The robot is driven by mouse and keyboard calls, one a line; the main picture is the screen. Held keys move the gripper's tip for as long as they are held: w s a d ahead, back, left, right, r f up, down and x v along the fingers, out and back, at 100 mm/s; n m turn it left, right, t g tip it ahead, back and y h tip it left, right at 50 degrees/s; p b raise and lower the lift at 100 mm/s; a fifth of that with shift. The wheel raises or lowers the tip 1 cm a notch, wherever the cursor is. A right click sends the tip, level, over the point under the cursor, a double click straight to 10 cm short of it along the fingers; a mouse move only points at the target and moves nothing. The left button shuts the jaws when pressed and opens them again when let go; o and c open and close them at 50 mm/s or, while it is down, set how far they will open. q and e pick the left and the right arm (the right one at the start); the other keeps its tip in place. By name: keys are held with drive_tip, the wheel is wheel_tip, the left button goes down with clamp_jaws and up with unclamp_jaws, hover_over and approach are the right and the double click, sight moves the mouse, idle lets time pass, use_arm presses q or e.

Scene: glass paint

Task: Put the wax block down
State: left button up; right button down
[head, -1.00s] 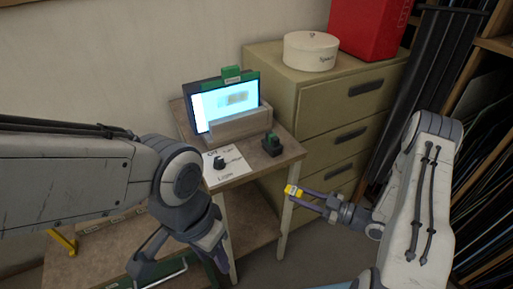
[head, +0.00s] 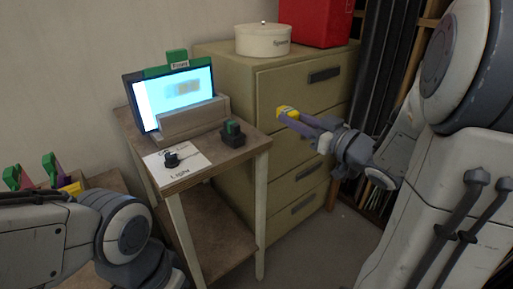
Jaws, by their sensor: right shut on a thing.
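The wax block, a small yellow piece (head: 286,112), is between the fingertips of my right gripper (head: 291,117). That gripper is shut on it and holds it up in front of the cabinet's drawers, right of the small wooden table (head: 222,160). The fingers hide part of the block. My left arm enters at the lower left, but its gripper fingers are outside the picture.
On the table are a lit screen (head: 185,92), a paper sheet (head: 190,175) with a dark knob (head: 172,160), and a dark green-topped device (head: 232,131). The beige drawer cabinet (head: 285,85) carries a round white box (head: 263,41) and a red box (head: 315,18).

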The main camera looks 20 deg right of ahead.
drive_tip(key=shift+r, duration=0.2)
drive_tip(key=w+p, duration=0.1)
drive_tip(key=p, duration=0.2)
drive_tip(key=w+a+f+p, duration=0.1)
drive_tip(key=p, duration=0.3)
drive_tip(key=shift+w+a+f+p, duration=0.1)
drive_tip(key=shift+w+p, duration=0.1)
drive_tip(key=shift+p, duration=0.1)
hover_over(262, 141)
drive_tip(key=f, duration=0.5)
drive_tip(key=shift+s+f, duration=0.2)
drive_tip(key=shift+f, duration=0.1)
drive_tip(key=shift+w+f, duration=0.2)
drive_tip(key=shift+f, duration=1.9)
